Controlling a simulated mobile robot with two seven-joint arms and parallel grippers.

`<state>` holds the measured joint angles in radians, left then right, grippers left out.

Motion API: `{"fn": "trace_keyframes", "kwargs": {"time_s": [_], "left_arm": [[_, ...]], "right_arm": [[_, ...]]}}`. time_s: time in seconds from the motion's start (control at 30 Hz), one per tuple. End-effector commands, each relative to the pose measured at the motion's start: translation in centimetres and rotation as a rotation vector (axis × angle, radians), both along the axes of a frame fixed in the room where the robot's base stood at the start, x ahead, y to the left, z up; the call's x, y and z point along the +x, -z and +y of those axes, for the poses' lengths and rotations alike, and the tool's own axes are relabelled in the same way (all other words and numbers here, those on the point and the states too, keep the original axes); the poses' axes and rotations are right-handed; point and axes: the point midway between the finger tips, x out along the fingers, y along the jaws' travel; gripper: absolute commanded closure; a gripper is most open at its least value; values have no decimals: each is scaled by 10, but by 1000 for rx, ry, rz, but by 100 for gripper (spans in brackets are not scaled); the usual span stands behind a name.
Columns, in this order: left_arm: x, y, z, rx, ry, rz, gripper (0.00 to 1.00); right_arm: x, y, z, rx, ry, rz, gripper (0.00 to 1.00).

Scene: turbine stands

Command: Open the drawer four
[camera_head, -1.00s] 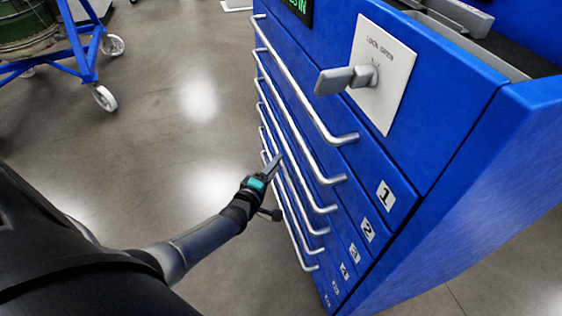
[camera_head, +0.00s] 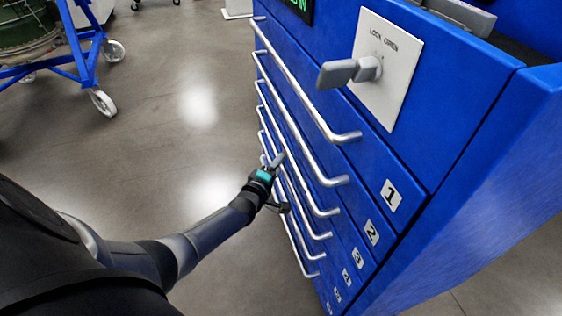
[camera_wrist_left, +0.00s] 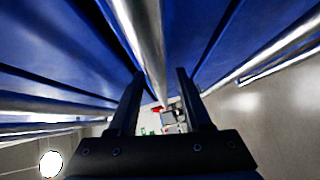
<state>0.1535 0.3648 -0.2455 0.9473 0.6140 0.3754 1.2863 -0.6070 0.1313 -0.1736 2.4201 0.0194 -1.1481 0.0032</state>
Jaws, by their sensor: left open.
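The blue cabinet fills the right of the head view, with numbered drawers that look closed. Drawer four (camera_head: 346,276) carries the label 4 low on its front, and its long silver handle (camera_head: 329,236) runs back along the face. My left gripper (camera_head: 278,183) is at the row of handles, partly hidden against the bars. In the left wrist view its two dark fingers (camera_wrist_left: 161,78) are apart, and a silver bar (camera_wrist_left: 143,35) runs between them. I cannot tell for sure which drawer's bar this is, or whether a finger touches it. My right gripper is not in view.
A grey lever (camera_head: 350,72) on a white lock plate (camera_head: 388,72) sticks out above drawer one (camera_head: 391,196). Other handles lie close above and below the gripper. A blue wheeled stand (camera_head: 84,60) is at the upper left. The floor (camera_head: 180,130) between is clear.

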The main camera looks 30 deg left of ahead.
Motion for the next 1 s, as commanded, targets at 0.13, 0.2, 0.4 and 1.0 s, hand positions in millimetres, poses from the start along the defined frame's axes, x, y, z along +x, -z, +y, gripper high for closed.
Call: {"fn": "trace_keyframes", "kwargs": {"time_s": [0.13,0.2,0.4,1.0], "left_arm": [[0,0,0,0,0,0,65],[0,0,0,0,0,0,72],[0,0,0,0,0,-1,95],[0,0,0,0,0,-1,100]], "right_arm": [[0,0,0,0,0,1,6],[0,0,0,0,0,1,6],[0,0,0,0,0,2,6],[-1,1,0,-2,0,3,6]]}}
